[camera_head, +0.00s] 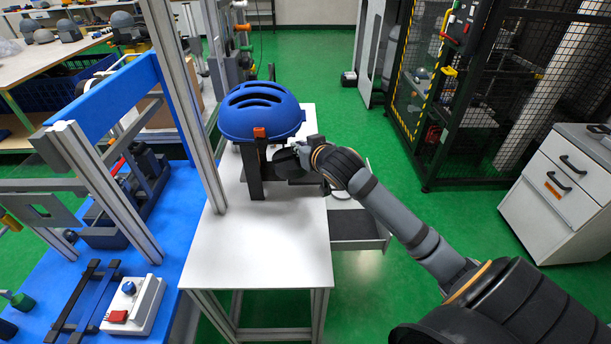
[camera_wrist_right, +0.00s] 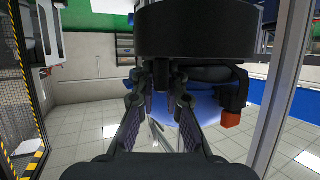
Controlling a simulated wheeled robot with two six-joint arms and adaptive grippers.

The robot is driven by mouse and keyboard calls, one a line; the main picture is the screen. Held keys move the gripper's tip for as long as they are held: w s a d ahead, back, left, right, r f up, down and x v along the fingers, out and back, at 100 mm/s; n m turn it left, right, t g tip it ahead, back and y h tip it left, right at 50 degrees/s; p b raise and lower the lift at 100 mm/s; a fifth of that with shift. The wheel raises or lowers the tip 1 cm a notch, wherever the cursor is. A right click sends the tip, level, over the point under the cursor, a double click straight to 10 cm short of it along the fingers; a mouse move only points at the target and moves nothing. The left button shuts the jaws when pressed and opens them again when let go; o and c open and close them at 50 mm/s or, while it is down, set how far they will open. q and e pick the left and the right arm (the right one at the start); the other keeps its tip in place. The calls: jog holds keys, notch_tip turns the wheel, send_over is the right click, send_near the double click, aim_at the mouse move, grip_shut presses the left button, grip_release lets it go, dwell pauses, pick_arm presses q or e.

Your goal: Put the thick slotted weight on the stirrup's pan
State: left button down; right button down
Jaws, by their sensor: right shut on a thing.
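My right gripper (camera_head: 307,150) reaches in from the right over the white table (camera_head: 255,250). It is shut on the thick slotted weight (camera_head: 287,160), a dark disc at its fingertips. In the right wrist view the weight (camera_wrist_right: 197,30) is a broad black disc at the top, beyond the fingers of the right gripper (camera_wrist_right: 160,85). The disc is beside a dark upright post with an orange top (camera_head: 259,132), in front of a blue vented helmet (camera_head: 260,108). The stirrup and its pan are not clearly distinguishable. My left gripper is not in view.
A tall aluminium profile (camera_head: 184,100) stands left of the helmet. A blue bench (camera_head: 160,225) with a red-button box (camera_head: 133,305) is at left. An open drawer (camera_head: 357,228) is below the table's right edge. The table's front is clear.

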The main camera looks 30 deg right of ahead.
jog(key=shift+w+r, duration=0.1)
jog(key=shift+r, duration=0.2)
jog(key=shift+w+d+f+b, duration=0.1)
jog(key=shift+w+d+f, duration=1.45)
jog(key=shift+d, duration=0.2)
jog(key=shift+w+d+f+b, duration=0.15)
jog(key=shift+w+d+f, duration=1.3)
jog(key=shift+d+f, duration=0.25)
jog(key=shift+w+d+f+b, duration=0.1)
jog(key=shift+w+d+f, duration=1.45)
jog(key=shift+d, duration=0.2)
notch_tip(320, 180, down, 3)
jog(key=shift+d+f, duration=0.1)
jog(key=shift+f, duration=0.1)
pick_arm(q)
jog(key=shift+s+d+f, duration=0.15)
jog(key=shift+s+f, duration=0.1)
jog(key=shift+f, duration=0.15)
pick_arm(e)
jog(key=c, duration=1.8)
grip_release()
jog(key=shift+s+f, duration=0.1)
jog(key=shift+f, duration=0.25)
jog(key=o, duration=0.4)
jog(key=shift+s+r, duration=0.1)
